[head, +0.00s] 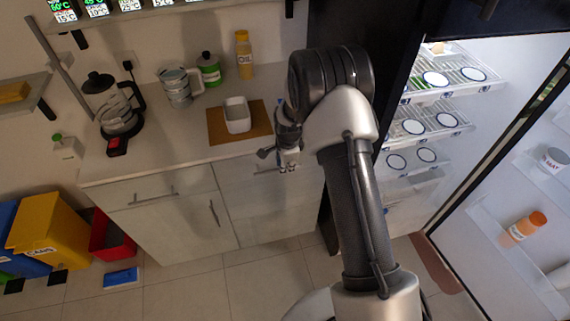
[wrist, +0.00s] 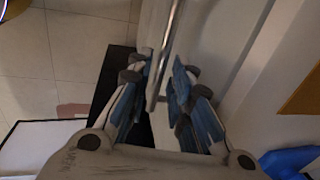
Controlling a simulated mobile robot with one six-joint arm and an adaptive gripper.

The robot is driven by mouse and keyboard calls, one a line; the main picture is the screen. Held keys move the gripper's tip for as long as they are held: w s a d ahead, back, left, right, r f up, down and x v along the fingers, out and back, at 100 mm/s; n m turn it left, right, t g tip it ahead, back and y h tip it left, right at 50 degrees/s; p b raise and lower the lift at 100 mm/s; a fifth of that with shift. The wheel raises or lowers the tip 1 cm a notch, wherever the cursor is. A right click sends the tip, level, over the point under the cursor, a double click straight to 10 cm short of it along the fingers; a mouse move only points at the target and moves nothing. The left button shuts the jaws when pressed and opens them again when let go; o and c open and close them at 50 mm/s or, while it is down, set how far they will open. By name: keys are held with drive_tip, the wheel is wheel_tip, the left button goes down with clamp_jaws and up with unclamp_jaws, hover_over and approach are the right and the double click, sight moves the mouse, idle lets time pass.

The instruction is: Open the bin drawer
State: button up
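The pale counter unit has a right-hand drawer (head: 238,172) with a thin metal handle (head: 262,172); its front looks closed. No label marks it as the bin drawer. My gripper (head: 288,168) is at the right end of that handle, pointing down in front of the drawer. In the wrist view my gripper (wrist: 160,105) has its blue-padded fingers spread apart. The metal handle bar (wrist: 167,50) runs down between them, with a gap to each side. Whether the bar is fully inside the fingers is unclear.
An open fridge (head: 440,130) stands at right. Yellow (head: 48,232) and red (head: 108,235) bins stand at left.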

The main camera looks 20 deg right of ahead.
clamp_jaws()
drive_tip(key=shift+s, duration=0.1)
idle(0.4)
